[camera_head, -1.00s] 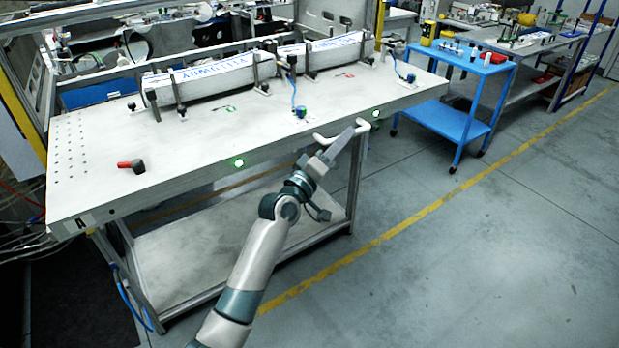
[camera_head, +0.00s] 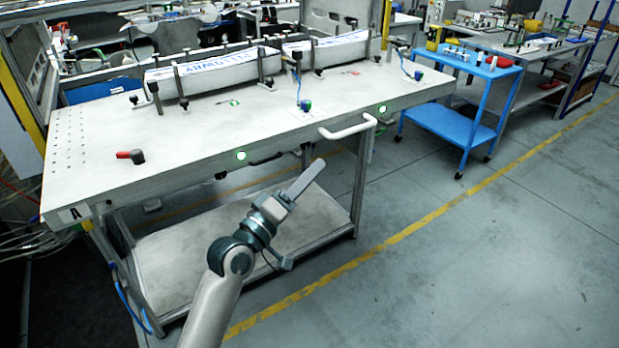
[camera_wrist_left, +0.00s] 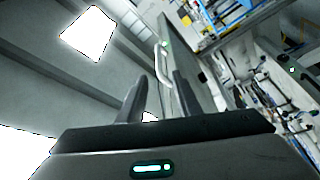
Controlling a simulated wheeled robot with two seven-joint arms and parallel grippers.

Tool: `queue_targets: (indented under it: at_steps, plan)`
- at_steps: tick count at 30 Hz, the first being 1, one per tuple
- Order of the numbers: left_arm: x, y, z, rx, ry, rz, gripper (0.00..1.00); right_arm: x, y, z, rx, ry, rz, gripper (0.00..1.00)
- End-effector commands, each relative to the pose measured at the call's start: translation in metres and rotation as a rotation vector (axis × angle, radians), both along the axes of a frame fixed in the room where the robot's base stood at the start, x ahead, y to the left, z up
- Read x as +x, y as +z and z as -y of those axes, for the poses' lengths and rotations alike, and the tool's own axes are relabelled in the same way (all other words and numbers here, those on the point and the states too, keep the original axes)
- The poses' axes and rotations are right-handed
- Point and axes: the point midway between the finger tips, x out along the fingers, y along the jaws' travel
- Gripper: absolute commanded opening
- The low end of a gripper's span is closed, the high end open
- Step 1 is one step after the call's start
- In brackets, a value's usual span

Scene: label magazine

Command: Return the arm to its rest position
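My left arm comes in from the bottom of the head view, and its left gripper (camera_head: 308,176) is in the air in front of the workbench (camera_head: 190,140), below the level of its top. In the head view its fingers overlap. In the left wrist view the left gripper (camera_wrist_left: 158,86) shows two dark fingers standing apart, with nothing held between them. The white bench handle (camera_head: 348,131) is above and right of the fingertips in the head view, apart from them. My right gripper is not in view.
Two long white label magazines (camera_head: 216,68) (camera_head: 330,50) are on the bench. A red-and-black lever (camera_head: 131,156) is on its left part. The lower shelf (camera_head: 180,250) is behind my arm. A blue cart (camera_head: 455,120) stands to the right. The floor at the lower right is clear.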

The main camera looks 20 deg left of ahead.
Motion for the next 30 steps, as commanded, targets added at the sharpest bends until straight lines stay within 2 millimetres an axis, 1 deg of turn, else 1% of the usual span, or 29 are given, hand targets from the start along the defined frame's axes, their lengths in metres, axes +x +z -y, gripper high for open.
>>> queue_targets:
  at_steps: [12,14,17,20,23,24,26,27,29,30]
  plan:
    - [0.000,0.000,0.000,0.001,0.001,-0.001,0.31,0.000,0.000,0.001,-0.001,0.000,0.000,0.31]
    - [0.001,-0.003,0.000,0.003,0.002,-0.004,0.31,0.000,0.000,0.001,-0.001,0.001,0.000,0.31]
    - [0.004,-0.014,-0.001,0.014,0.009,-0.021,0.31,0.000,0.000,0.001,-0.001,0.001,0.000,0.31]
    - [0.010,-0.040,-0.003,0.037,0.023,-0.059,0.31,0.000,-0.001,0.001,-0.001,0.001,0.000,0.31]
    - [0.018,-0.081,-0.005,0.078,0.044,-0.118,0.31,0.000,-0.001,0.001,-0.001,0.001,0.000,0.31]
    - [0.020,-0.101,-0.006,0.097,0.052,-0.146,0.31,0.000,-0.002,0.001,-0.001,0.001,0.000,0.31]
    - [0.023,-0.135,-0.008,0.134,0.066,-0.192,0.31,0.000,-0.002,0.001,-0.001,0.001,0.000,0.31]
    - [0.023,-0.159,-0.010,0.160,0.074,-0.227,0.31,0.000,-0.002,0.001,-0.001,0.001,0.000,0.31]
    - [0.022,-0.197,-0.012,0.203,0.084,-0.278,0.31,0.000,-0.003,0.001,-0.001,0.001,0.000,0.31]
    - [0.020,-0.223,-0.013,0.232,0.090,-0.313,0.31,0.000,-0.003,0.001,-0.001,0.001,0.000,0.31]
